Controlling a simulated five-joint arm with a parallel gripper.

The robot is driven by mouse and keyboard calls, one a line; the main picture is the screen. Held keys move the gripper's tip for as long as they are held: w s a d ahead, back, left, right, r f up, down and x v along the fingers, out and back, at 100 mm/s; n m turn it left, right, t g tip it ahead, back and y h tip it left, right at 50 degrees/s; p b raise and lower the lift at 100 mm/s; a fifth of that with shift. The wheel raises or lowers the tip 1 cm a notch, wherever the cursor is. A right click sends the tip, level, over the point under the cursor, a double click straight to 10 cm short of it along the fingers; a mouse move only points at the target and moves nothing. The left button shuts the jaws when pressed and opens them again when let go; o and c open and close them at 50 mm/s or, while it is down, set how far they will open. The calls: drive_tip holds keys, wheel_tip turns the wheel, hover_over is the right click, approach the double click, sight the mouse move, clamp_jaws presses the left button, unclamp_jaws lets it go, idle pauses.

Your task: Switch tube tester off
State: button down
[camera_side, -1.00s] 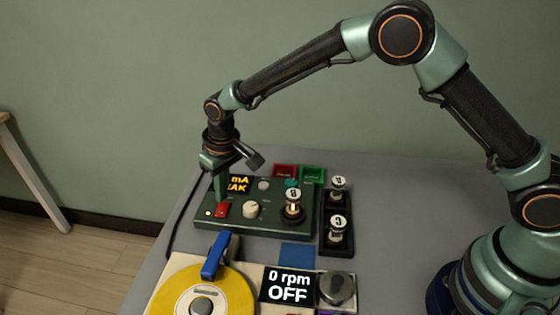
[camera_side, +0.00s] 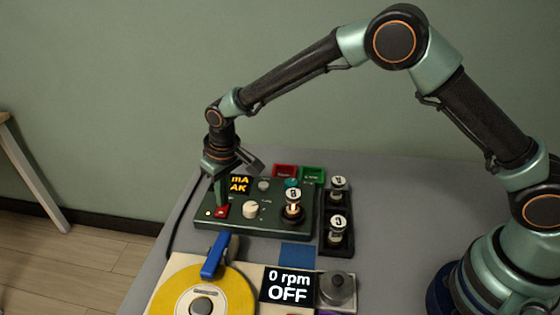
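The tube tester (camera_side: 265,226) is a dark green box on the grey table. Its orange display (camera_side: 239,185) is lit, and a small yellow lamp (camera_side: 208,213) glows at its front left. The red rocker switch (camera_side: 222,212) is beside that lamp. My gripper (camera_side: 220,205) points down over the tester's left end, with its fingertip at the red switch, apparently touching it. The fingers overlap in this view, so their opening is unclear. A tube (camera_side: 293,203) marked 8 stands upright in the tester's socket.
A black rack (camera_side: 340,247) with two tubes stands right of the tester. Red (camera_side: 284,171) and green (camera_side: 312,175) trays lie behind. In front are a yellow disc (camera_side: 170,298) with a blue arm (camera_side: 216,256), and a display (camera_side: 288,287) reading 0 rpm OFF.

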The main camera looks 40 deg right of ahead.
wheel_tip(320, 180, up, 7)
idle(1.1)
drive_tip(key=s+d+r+m+t, duration=0.1)
drive_tip(key=s+d+r, duration=0.3)
drive_tip(key=d+r, duration=0.3)
drive_tip(key=s+d+r+t, duration=0.1)
drive_tip(key=s+d+r, duration=0.2)
drive_tip(key=d+r, duration=0.35)
drive_tip(key=s+d+m+t, duration=0.2)
drive_tip(key=s+d, duration=0.8)
drive_tip(key=s, duration=0.3)
drive_tip(key=shift+d+r+h, duration=0.15)
drive_tip(key=shift+r+h, duration=0.1)
drive_tip(key=shift+h, duration=0.15)
